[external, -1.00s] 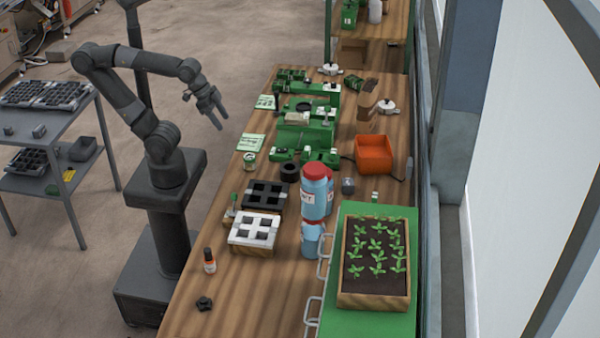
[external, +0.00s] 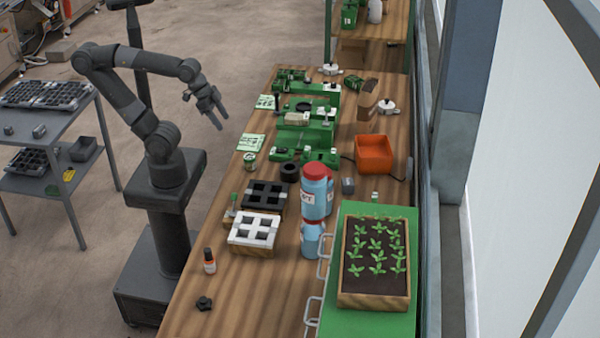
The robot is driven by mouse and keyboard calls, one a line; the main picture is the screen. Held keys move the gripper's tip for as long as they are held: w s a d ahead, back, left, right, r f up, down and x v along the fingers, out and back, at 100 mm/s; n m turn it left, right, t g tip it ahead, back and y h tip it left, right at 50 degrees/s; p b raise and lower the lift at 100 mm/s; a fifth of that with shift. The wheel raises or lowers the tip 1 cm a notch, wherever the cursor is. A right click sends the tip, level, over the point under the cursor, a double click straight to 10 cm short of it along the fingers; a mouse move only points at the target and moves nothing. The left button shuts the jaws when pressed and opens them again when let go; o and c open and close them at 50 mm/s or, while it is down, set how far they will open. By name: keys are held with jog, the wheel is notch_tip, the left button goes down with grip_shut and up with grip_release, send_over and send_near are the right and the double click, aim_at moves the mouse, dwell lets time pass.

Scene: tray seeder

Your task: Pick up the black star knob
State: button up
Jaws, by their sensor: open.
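The black star knob (external: 204,303) lies on the wooden workbench (external: 187,318) near its front left edge, in the lower part of the external view. My gripper (external: 219,121) is open and empty. It hangs in the air at the far left side of the bench, well away from the knob, with its fingers pointing down and to the right. Nothing hides the knob.
A small bottle (external: 209,261) stands just behind the knob. Behind that are a white tray frame (external: 254,231) and a black tray (external: 264,196). Blue bottles (external: 315,195) and a planter box (external: 372,301) stand to the right. Bare wood surrounds the knob.

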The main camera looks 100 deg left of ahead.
dwell(0.3)
jog(key=shift+o, duration=1.2)
